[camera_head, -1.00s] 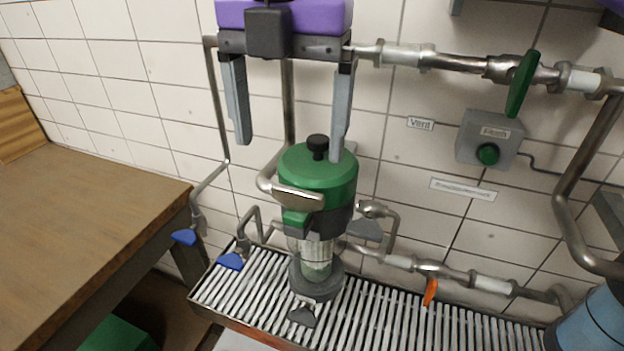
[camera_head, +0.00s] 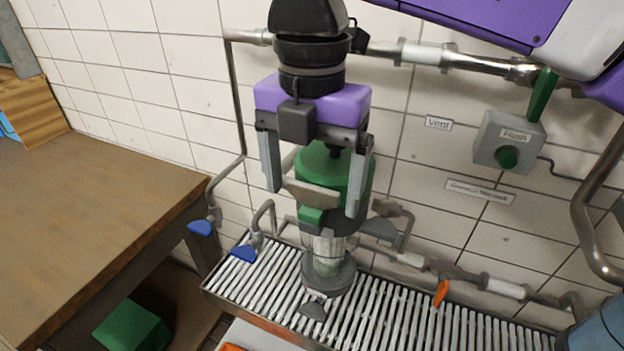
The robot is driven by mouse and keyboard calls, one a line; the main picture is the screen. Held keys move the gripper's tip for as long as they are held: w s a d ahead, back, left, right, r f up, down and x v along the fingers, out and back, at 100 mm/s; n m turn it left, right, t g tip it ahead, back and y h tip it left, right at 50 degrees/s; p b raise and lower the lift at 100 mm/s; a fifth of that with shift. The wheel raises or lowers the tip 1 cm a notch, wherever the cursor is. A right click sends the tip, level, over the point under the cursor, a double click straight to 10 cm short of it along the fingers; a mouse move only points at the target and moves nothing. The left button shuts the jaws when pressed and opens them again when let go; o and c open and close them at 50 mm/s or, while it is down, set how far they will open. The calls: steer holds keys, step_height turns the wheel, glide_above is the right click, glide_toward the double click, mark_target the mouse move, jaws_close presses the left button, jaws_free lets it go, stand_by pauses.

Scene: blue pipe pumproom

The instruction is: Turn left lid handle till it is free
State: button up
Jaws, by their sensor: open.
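A green-lidded vessel (camera_head: 320,170) stands on the slatted grate, with a clear lower part and a dark ring base. A pale metal lid handle (camera_head: 312,196) curves across the front left of the lid. A grey handle-like part (camera_head: 379,229) sticks out on the right. The lid's black top knob is mostly hidden by my gripper. My gripper (camera_head: 313,203) is open and points down over the lid. One finger is beside the lid's left side, near the handle's left end; the other overlaps its right side. I cannot tell whether either touches.
A wooden table (camera_head: 90,215) stands at the left. Pipes with blue valve handles (camera_head: 243,253) and an orange valve handle (camera_head: 441,293) run around the grate (camera_head: 400,315).

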mark_target(314, 189)
steer(key=shift+c, duration=0.5)
steer(key=c, duration=1.3)
steer(key=shift+o, duration=0.2)
steer(key=shift+d+n+b, duration=0.1)
steer(key=shift+n+b, duration=0.25)
steer(key=shift+n, duration=1.95)
steer(key=o, duration=1.4)
steer(key=shift+c, duration=0.2)
steer(key=shift+r+b, duration=0.35)
steer(key=shift+r, duration=3.6)
